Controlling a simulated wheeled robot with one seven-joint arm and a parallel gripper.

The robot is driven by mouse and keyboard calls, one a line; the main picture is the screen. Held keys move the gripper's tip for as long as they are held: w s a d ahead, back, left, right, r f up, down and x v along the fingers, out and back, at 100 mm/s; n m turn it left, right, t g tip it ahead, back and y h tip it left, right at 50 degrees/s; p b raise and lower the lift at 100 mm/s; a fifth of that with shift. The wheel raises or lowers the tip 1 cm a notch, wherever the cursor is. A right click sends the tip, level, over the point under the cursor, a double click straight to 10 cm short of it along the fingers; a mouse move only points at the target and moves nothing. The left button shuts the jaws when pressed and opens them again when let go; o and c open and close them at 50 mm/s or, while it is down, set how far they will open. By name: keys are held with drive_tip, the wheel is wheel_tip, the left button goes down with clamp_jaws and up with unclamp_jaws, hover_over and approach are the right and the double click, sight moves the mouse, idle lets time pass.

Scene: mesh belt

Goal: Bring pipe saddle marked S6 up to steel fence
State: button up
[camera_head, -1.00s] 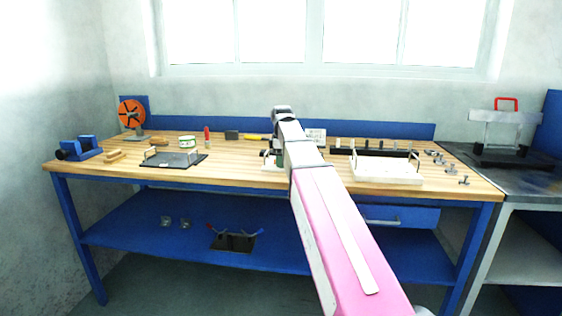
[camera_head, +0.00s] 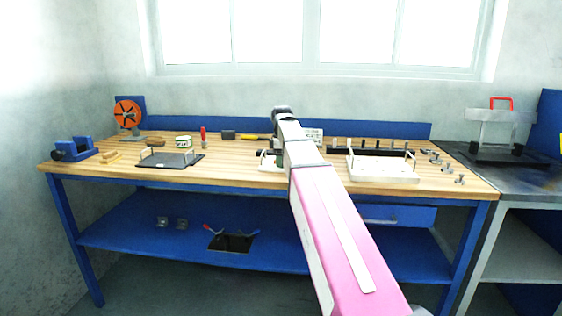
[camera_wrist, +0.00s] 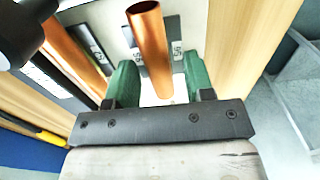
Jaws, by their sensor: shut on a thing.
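In the head view my arm covers most of the gripper (camera_head: 272,157), which is low over the middle of the bench. I cannot pick out the steel fence with certainty.
A second copper pipe (camera_wrist: 75,60) with a label lies to the left in the wrist view. The wooden bench (camera_head: 230,175) holds a white tray (camera_head: 383,175) right of my arm, several small metal parts, a dark tray (camera_head: 172,161) and an orange reel (camera_head: 128,113) at left.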

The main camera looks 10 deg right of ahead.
drive_tip(key=shift+s+d, duration=0.15)
drive_tip(key=shift+d, duration=0.3)
idle(0.3)
drive_tip(key=o, duration=1.2)
